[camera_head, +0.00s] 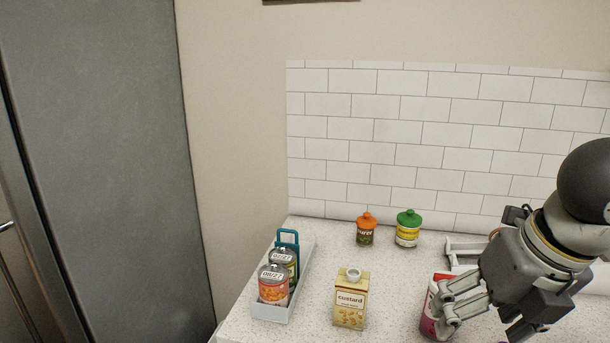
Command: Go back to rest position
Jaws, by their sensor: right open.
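My right gripper (462,308) shows at the right, above the counter, with its arm coming in from the right. It is open. A red and purple container (431,308) stands beside its fingers and is partly hidden by them; I cannot tell whether they touch. My left gripper is not in view.
On the white speckled counter (318,302) are a light grey tray (270,312) with cans and a teal-handled item, a custard carton (350,300), an orange-lidded jar (366,231) and a green-lidded jar (407,230). A tiled wall (400,130) stands behind. A grey cabinet (100,150) is at left.

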